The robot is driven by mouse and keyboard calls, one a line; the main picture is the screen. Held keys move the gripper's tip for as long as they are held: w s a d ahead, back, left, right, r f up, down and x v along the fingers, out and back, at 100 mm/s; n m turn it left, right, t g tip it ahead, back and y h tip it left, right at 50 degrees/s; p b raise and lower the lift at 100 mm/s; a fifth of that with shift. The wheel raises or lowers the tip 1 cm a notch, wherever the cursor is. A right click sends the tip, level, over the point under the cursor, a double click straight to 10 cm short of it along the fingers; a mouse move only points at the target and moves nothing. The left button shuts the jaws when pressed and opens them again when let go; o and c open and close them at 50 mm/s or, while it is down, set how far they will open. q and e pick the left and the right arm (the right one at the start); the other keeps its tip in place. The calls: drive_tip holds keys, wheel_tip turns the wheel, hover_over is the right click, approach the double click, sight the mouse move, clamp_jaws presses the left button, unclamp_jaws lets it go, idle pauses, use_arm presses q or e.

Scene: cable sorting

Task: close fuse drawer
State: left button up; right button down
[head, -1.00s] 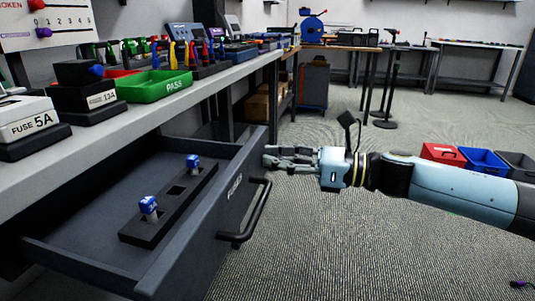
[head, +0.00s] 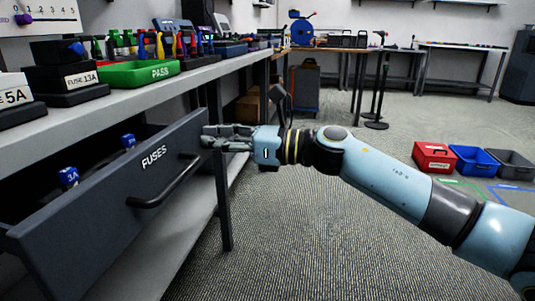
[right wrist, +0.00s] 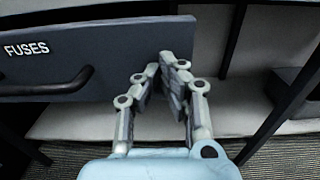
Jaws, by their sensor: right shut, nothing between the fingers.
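The dark grey fuse drawer (head: 95,222), labelled FUSES, is partly open under the workbench in the head view. Its front carries a black bar handle (head: 170,182). Two blue-topped fuses (head: 68,177) show inside behind the front panel. My right gripper (head: 208,136) is shut and empty, at the right end of the drawer front. In the right wrist view the drawer front (right wrist: 130,52) and handle (right wrist: 50,86) lie at the left, and the fingertips (right wrist: 163,65) overlap the panel's right end. I cannot tell whether they touch. My left gripper is not in view.
The workbench top (head: 130,92) holds a green PASS tray (head: 140,73) and black fuse holders (head: 68,76). A bench leg (head: 222,190) stands right of the drawer. Red, blue and grey bins (head: 474,160) sit on the floor at right. The carpet between is clear.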

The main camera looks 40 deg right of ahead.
drive_tip(key=x, duration=1.2)
drive_tip(key=shift+w+a, duration=0.15)
drive_tip(key=shift+a, duration=0.1)
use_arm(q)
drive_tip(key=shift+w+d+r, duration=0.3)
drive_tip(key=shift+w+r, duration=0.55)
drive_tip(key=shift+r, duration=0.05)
use_arm(e)
drive_tip(key=shift+w+r, duration=0.1)
drive_tip(key=shift+r, duration=0.05)
drive_tip(key=shift+w, duration=0.1)
use_arm(q)
drive_tip(key=shift+b, duration=0.3)
